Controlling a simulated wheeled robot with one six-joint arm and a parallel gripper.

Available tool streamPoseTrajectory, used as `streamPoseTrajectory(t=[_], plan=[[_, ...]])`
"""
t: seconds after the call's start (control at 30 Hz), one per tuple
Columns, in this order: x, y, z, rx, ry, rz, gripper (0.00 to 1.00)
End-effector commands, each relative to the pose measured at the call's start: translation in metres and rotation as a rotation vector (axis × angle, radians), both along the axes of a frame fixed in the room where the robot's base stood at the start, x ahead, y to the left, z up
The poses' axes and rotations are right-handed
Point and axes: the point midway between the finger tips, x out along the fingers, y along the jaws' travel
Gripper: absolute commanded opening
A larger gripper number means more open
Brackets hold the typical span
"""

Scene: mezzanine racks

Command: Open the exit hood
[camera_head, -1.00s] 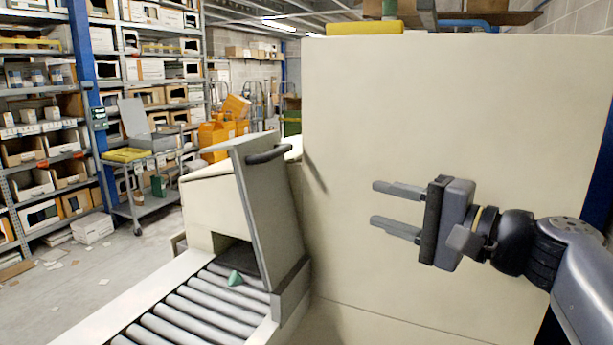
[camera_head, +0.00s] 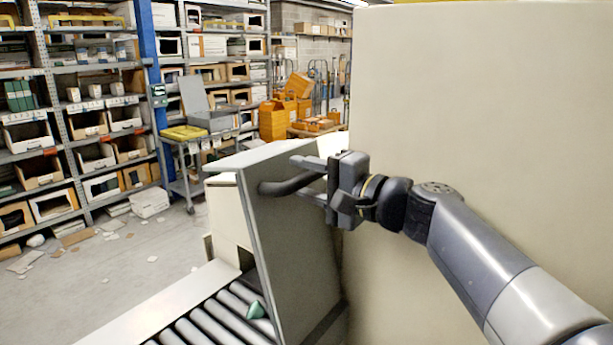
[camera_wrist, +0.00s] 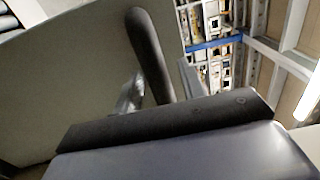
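The exit hood's grey panel (camera_head: 290,240) stands steeply over the end of the roller conveyor (camera_head: 215,318), in the middle of the head view. Its dark bar handle (camera_head: 285,187) is near the panel's top. My gripper (camera_head: 308,178) is at the handle's right end, its two fingers apart. In the wrist view the handle (camera_wrist: 150,55) runs between the left finger (camera_wrist: 131,95) and the right finger (camera_wrist: 190,78), with gaps visible. The panel also fills the left of the wrist view (camera_wrist: 75,75). Contact with the handle cannot be told.
A large cream cabinet wall (camera_head: 480,110) stands right behind my arm. A small green piece (camera_head: 255,309) lies on the rollers. Shelving racks (camera_head: 70,110) and a grey cart (camera_head: 190,150) stand at the left, with open floor (camera_head: 120,265) before them.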

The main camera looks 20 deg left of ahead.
Motion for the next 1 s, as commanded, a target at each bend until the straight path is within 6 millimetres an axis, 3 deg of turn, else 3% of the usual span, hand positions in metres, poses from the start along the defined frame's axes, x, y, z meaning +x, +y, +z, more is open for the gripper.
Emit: streamPoseTrajectory(t=[0.13,0.6,1.0], plan=[[0.0001,-0.0003,-0.0001,0.000,0.000,0.000,0.39],[0.0000,-0.0005,-0.0002,0.000,0.001,0.000,0.00],[0.0020,0.0043,0.0013,-0.013,0.008,0.001,0.00]])
